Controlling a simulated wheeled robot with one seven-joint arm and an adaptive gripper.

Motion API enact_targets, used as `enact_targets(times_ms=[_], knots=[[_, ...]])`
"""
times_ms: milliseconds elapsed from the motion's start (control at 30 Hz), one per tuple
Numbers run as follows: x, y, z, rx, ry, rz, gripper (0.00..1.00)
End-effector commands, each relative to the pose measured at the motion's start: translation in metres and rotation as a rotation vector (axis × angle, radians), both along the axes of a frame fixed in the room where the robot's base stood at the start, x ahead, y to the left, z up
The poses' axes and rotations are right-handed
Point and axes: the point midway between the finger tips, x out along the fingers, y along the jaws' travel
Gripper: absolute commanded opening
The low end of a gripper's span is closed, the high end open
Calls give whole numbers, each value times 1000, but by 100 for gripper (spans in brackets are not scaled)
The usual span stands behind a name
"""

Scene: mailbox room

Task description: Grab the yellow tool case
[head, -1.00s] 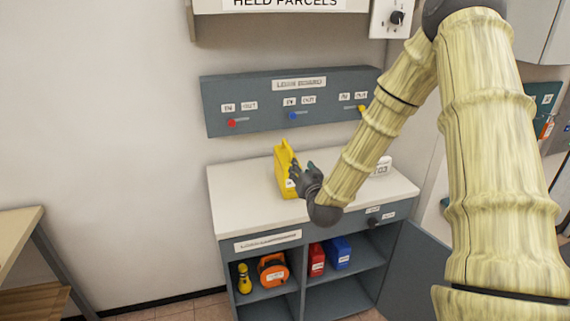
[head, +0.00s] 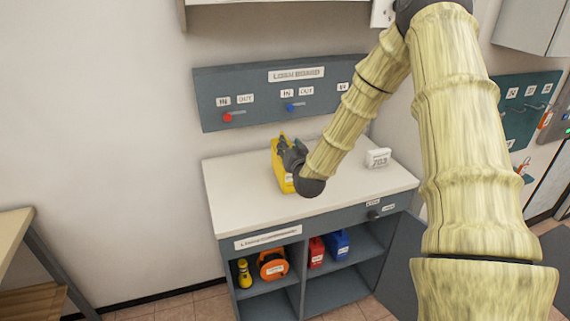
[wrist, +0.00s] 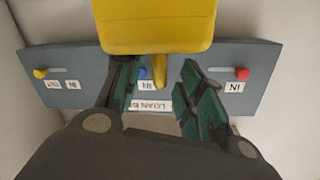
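The yellow tool case (head: 279,162) stands upright on the white top of the low cabinet, partly hidden by my gripper in the head view. My gripper (head: 290,153) is at the case's upper right side in that view. In the wrist view the yellow tool case (wrist: 155,25) fills the top middle, with its handle part pointing down between my two dark green fingers. My gripper (wrist: 160,85) is open there, with a visible gap between the handle part and each finger. Whether a finger touches the case elsewhere is hidden.
The cabinet top (head: 240,200) is clear around the case, except for a white number sign (head: 378,158) at right. The loan board (head: 265,95) is on the wall close behind. Shelves below hold an orange reel (head: 272,264), a yellow item, and red and blue cases. A cabinet door (head: 400,270) hangs open.

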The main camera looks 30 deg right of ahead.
Motion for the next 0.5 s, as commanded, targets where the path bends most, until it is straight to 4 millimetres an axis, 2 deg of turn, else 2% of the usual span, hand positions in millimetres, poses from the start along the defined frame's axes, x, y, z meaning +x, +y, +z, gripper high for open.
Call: enact_targets(times_ms=[67, 300, 500], knots=[[9, -3, 5, 0, -1, 0, 39], [36, -9, 3, -1, -1, 3, 39], [45, -12, 1, -1, -1, 3, 39]])
